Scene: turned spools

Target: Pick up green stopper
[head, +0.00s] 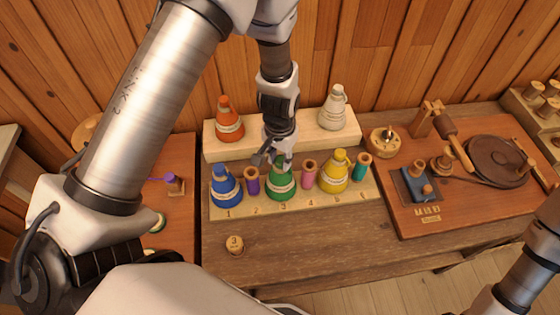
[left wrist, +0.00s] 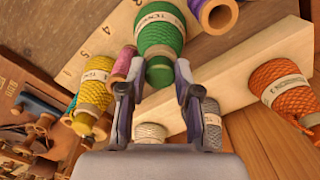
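The green stopper (head: 281,189) is a cone-shaped, thread-wound piece with a pale label band and a narrow top. It stands at number 3 in the front numbered rack (head: 240,212). My left gripper (head: 272,158) is right above it and partly hides its top. In the left wrist view, the two fingers of the left gripper (left wrist: 157,82) are apart, with the knob of the green stopper (left wrist: 160,70) between or just beyond their tips. I see no clear contact. Only a link of my right arm shows, at the lower right; its gripper is out of view.
Close neighbours are a purple spool (head: 252,186) and a pink spool (head: 309,174). Blue (head: 226,188) and yellow (head: 335,176) stoppers stand further out. Behind, orange (head: 229,124) and white (head: 333,112) ones stand on a raised block. The front table is mostly clear.

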